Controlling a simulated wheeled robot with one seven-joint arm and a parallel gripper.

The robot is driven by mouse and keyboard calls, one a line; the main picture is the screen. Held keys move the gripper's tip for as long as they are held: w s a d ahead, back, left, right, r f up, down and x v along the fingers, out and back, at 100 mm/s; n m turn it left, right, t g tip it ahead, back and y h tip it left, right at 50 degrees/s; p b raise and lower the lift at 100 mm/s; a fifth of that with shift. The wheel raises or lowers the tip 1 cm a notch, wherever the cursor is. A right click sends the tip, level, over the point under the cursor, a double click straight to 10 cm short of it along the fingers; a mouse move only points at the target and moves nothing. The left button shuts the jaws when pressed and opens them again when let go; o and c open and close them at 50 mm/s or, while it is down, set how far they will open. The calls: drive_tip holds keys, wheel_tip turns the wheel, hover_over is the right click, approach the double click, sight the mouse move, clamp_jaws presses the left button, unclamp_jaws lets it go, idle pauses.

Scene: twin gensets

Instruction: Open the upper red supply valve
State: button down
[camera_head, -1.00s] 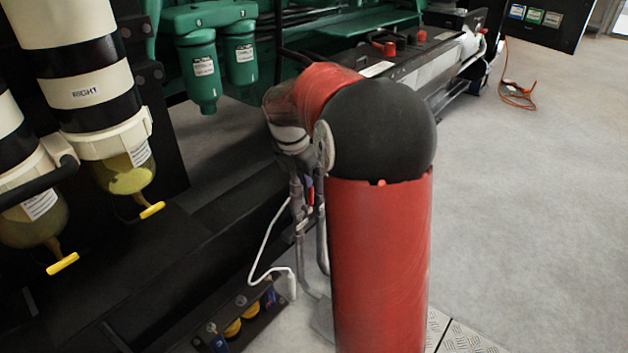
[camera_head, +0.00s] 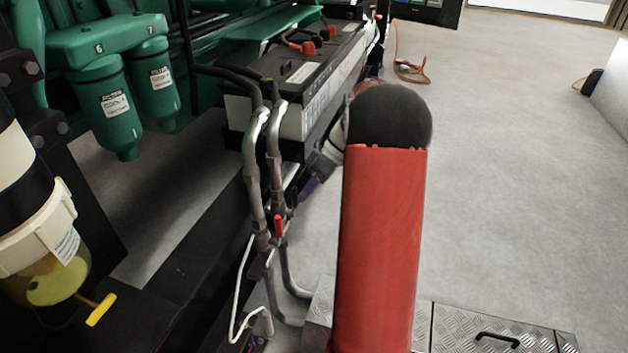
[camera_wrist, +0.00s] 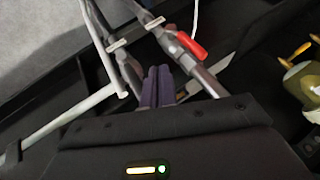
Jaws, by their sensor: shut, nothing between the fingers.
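A red valve handle (camera_head: 278,226) sits on one of two grey vertical pipes (camera_head: 255,180) beside the genset. In the wrist view the red handle (camera_wrist: 190,46) lies up and right of my fingers, angled along its pipe. My gripper (camera_wrist: 156,72) has its purple fingers together, with nothing between them, apart from the handle. In the head view only a bit of purple gripper (camera_head: 307,189) shows, right of the pipes; my red arm hides the rest. I see one red handle; whether it is the upper one I cannot tell.
A white cable (camera_head: 239,290) runs down beside the pipes. A black battery box (camera_head: 290,90) with red terminal caps stands behind them. Green filters (camera_head: 108,105) and a yellow-handled bowl (camera_head: 60,280) are at left. Open grey floor lies right, with checker plate (camera_head: 460,325) in front.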

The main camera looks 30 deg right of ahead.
sight(278, 231)
drive_tip(key=s+a+f, duration=0.1)
drive_tip(key=a+f, duration=0.2)
drive_tip(key=a, duration=0.3)
drive_tip(key=shift+s+f, duration=0.15)
drive_tip(key=shift+s+a+b, duration=0.3)
drive_tip(key=shift+a+b, duration=0.2)
